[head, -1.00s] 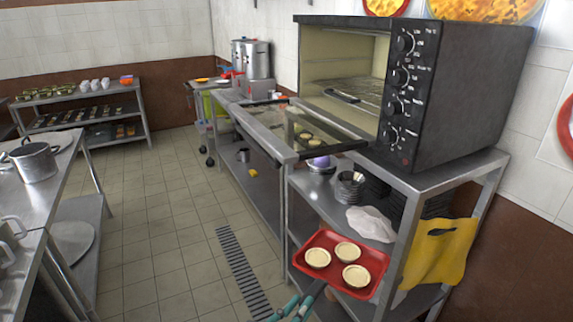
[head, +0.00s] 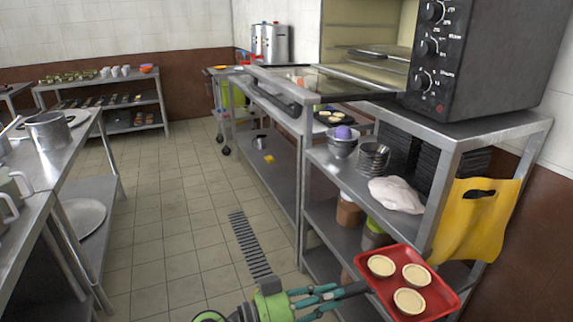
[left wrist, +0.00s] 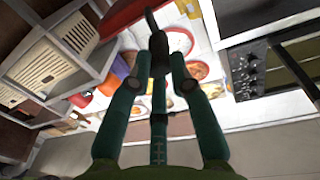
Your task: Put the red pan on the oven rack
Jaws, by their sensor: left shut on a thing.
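The red pan (head: 440,297) is a shallow rectangular tray with three pale round tart shells on it, near the bottom right of the head view. My left gripper (head: 338,291), green with teal fingers, is shut on the pan's dark handle and holds the pan roughly level, beside the lower part of the metal shelf. In the left wrist view the fingers (left wrist: 160,60) close around the dark handle. The black oven (head: 480,60) stands on the shelf top with its glass door (head: 335,84) folded down. The oven rack (head: 380,68) shows inside, partly cut off. My right gripper is out of view.
The metal shelf (head: 490,130) under the oven holds stacked dark tins, metal cups (head: 373,160) and a white cloth (head: 396,194). A yellow bag (head: 475,225) hangs at its right. A work table (head: 85,150) stands at left; the tiled floor between is clear.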

